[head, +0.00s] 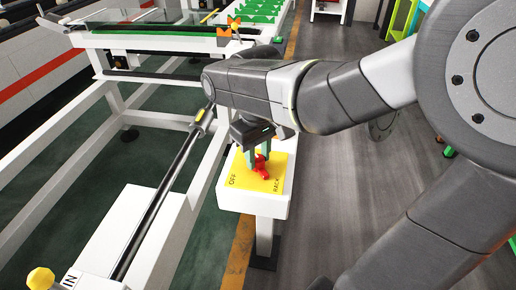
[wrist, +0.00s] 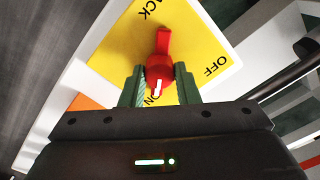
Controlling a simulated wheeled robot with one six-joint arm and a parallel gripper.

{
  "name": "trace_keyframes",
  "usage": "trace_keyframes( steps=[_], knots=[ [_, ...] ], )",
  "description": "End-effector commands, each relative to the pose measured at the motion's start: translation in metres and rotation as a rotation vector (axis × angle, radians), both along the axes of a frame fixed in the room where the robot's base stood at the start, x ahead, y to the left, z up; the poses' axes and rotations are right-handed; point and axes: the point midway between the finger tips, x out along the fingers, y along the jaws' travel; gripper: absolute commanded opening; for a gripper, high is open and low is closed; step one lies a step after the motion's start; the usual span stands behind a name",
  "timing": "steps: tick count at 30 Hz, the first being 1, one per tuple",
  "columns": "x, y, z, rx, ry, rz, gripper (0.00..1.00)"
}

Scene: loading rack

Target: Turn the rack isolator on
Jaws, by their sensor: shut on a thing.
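The rack isolator is a red rotary knob (head: 261,168) on a yellow plate (head: 240,168) marked OFF and RACK, on top of a white post box. In the wrist view my gripper (wrist: 159,88) is shut on the knob's hub.
A white-framed rack (head: 110,120) with a dark rod stands close to the left of the post. A white box (head: 125,235) and a yellow ball knob (head: 40,279) are at lower left. Grey floor (head: 325,190) is open to the right.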

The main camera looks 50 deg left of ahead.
Motion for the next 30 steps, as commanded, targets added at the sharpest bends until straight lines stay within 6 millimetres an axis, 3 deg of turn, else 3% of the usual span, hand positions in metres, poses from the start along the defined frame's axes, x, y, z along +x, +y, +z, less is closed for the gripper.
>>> trace_keyframes(
  steps=[15,30],
  knots=[
    [0.0006,0.0005,0.0021,0.002,0.000,-0.455,0.06],
    [0.0008,0.0005,0.0010,0.003,-0.001,-0.659,0.06]
  ],
)
